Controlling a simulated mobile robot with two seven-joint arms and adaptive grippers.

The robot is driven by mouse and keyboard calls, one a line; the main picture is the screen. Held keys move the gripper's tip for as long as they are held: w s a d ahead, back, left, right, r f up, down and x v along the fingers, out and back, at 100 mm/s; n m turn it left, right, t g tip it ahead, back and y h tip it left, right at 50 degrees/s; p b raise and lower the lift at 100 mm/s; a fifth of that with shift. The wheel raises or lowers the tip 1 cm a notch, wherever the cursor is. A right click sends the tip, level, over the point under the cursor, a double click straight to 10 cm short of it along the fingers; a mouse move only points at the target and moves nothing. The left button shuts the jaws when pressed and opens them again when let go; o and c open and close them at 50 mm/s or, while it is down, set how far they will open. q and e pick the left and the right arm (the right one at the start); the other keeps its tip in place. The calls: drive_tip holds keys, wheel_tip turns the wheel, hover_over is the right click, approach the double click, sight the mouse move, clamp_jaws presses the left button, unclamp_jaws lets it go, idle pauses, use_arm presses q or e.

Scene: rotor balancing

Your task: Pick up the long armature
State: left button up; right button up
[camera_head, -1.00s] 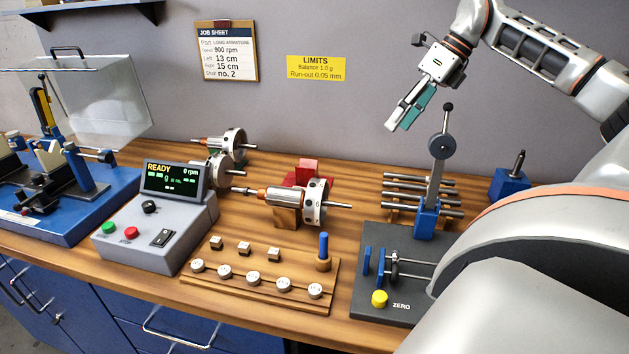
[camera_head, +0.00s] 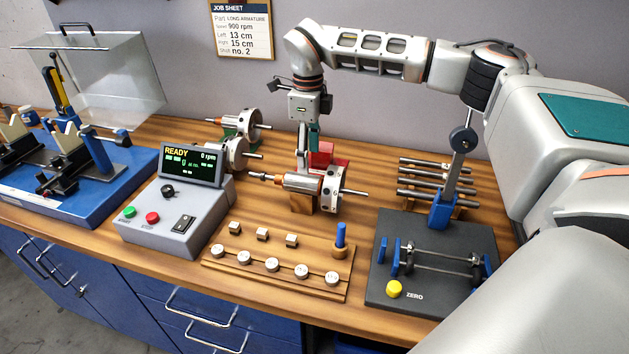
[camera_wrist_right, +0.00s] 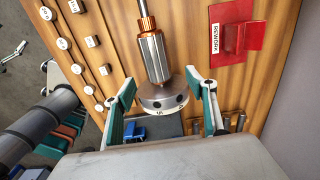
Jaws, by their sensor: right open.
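An armature with a steel core, copper band, drilled disc and long shaft (camera_head: 300,183) rests on a wooden stand near the middle of the bench. No label in view says whether it is the long one. My right gripper (camera_head: 306,168) points down at its core from above and behind. In the right wrist view the armature (camera_wrist_right: 153,57) shows with its disc toward the open fingers (camera_wrist_right: 165,90), one on each side, with nothing held. Two more armatures, one with a disc (camera_head: 238,155) and one behind it (camera_head: 245,124), lie further left.
A red REWORK stand (camera_head: 322,152) is just behind the armature. In front are a wooden weight tray (camera_head: 275,277) and the READY control box (camera_head: 172,215). A dark ZERO base (camera_head: 430,288) and a rod rack stand right. The job sheet (camera_head: 241,25) hangs behind.

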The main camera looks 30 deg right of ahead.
sight(310, 176)
wheel_tip(310, 176, down, 3)
drive_tip(key=shift+r, duration=0.2)
drive_tip(key=shift+s+a+f+p, duration=0.1)
drive_tip(key=shift+s+f+p, duration=0.1)
drive_tip(key=shift+f, duration=1.15)
drive_tip(key=shift+s+f+p, duration=0.1)
drive_tip(key=shift+f+p, duration=0.1)
drive_tip(key=shift+f, duration=1.1)
clamp_jaws()
drive_tip(key=shift+r, duration=0.2)
